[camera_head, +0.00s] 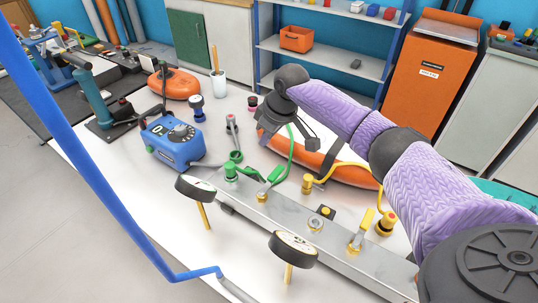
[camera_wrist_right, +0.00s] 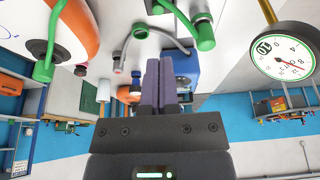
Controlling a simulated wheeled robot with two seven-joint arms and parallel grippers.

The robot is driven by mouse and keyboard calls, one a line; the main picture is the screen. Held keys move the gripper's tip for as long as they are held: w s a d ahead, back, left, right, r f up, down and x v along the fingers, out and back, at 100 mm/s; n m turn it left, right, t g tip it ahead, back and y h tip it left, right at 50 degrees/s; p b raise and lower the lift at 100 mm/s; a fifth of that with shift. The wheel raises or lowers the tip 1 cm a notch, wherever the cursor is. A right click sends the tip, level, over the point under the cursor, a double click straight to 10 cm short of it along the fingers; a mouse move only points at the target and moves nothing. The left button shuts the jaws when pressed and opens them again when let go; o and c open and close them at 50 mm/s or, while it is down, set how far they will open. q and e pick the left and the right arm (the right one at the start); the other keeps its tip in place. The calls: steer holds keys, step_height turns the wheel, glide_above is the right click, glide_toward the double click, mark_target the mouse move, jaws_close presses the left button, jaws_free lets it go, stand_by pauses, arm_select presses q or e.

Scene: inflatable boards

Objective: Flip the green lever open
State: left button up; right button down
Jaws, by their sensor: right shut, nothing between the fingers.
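The green lever (camera_head: 272,177) sits on a grey metal manifold bar (camera_head: 290,217) on the white table, beside a green knob (camera_head: 230,171). A green hose rises behind the lever. My right gripper (camera_head: 313,143) is above and behind the lever, apart from it, over the orange inflatable ring. In the right wrist view its purple fingers (camera_wrist_right: 166,62) are shut together with nothing between them. A large green fitting (camera_wrist_right: 205,38) shows there, beyond and to the right of the fingertips; I cannot tell the lever apart there. My left gripper is out of view.
Two pressure gauges (camera_head: 293,248) (camera_head: 195,188) stand at the bar's front side. A yellow lever (camera_head: 362,228) and yellow hose (camera_head: 345,166) are to the right. A blue pump box (camera_head: 172,141) stands left. A blue bar (camera_head: 85,150) crosses the left foreground.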

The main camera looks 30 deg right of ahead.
mark_target(271, 180)
step_height(271, 180, down, 9)
steer(key=b, duration=0.2)
steer(key=shift+s+d, duration=0.15)
steer(key=shift+s, duration=0.3)
steer(key=shift+r, duration=0.1)
